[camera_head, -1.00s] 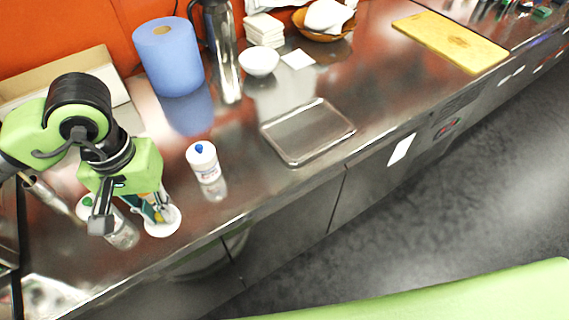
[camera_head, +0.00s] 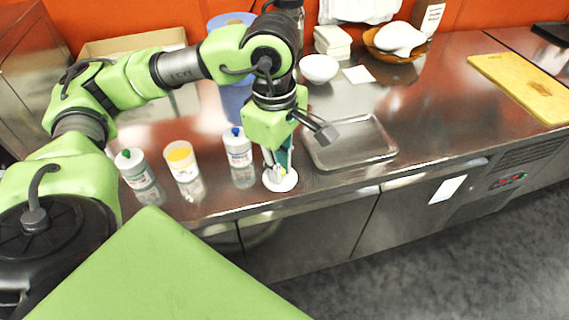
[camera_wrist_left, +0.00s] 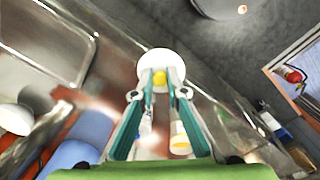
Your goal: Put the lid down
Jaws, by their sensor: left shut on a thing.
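The lid (camera_head: 281,181) is a white disc with a yellow knob. My left gripper (camera_head: 278,166) is shut on it and holds it near the counter's front edge, left of the metal tray. In the left wrist view the lid (camera_wrist_left: 158,62) lies at the tips of my left gripper (camera_wrist_left: 160,78), the yellow knob between them. I cannot tell whether the lid touches the counter. An open white container (camera_head: 182,161) with yellow contents stands on the counter to the left. My right gripper is not in view.
A blue-capped white bottle (camera_head: 238,147) stands close left of the lid, and a green-capped jar (camera_head: 134,170) farther left. The metal tray (camera_head: 350,143) is just right. A white bowl (camera_head: 319,68) and blue roll (camera_head: 233,100) stand behind. The counter front is narrow here.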

